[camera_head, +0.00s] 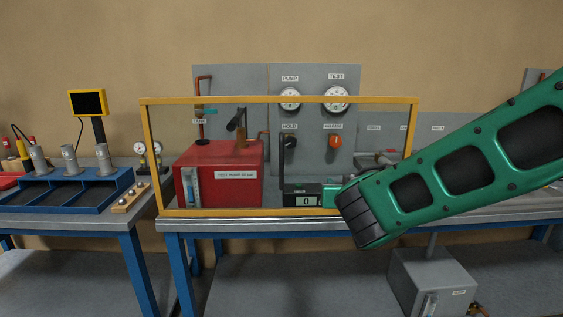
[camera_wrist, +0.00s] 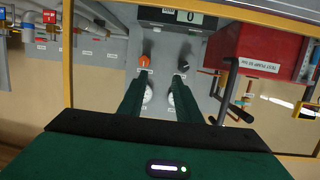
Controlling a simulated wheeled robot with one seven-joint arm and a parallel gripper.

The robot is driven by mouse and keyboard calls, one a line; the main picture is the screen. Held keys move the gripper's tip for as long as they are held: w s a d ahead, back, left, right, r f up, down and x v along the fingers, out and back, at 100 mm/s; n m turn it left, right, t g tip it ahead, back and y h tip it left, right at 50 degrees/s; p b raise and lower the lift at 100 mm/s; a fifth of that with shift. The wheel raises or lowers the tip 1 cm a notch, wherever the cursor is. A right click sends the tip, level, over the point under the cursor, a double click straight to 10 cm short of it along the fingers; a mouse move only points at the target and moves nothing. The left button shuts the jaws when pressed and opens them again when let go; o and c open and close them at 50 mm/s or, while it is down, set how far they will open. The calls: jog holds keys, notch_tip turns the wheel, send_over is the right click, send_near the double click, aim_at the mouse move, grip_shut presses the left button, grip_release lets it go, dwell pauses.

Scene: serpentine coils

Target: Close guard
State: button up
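The guard is a clear panel in a yellow frame (camera_head: 280,100). It stands upright across the front of the test bench, its lower bar near the bench's front edge. I cannot tell whether it is fully seated. Its frame (camera_wrist: 67,60) also shows in the wrist view, which is upside down. My gripper (camera_wrist: 162,75) has two dark green fingers apart, with nothing between them. They point towards the gauge panel. In the head view my green arm crosses the guard's lower right corner and hides part of it; the fingers cannot be made out clearly there.
A blue tray (camera_head: 70,190) is on the left bench. A grey box (camera_head: 430,275) stands below.

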aim_at(282, 159)
jog(key=a+r+n+t+y, duration=0.2)
jog(key=a+r+n+y, duration=0.15)
jog(key=a, duration=0.95)
jog(key=shift+m+y, duration=0.25)
jog(key=shift+y, duration=0.2)
jog(key=w, duration=0.3)
jog(key=w+a, duration=0.1)
jog(key=w, duration=0.2)
jog(key=w+a, duration=0.1)
jog(key=w, duration=0.2)
jog(key=shift+w+a+r, duration=0.15)
jog(key=shift+w+r, duration=0.05)
jog(key=shift+w, duration=0.2)
grip_shut()
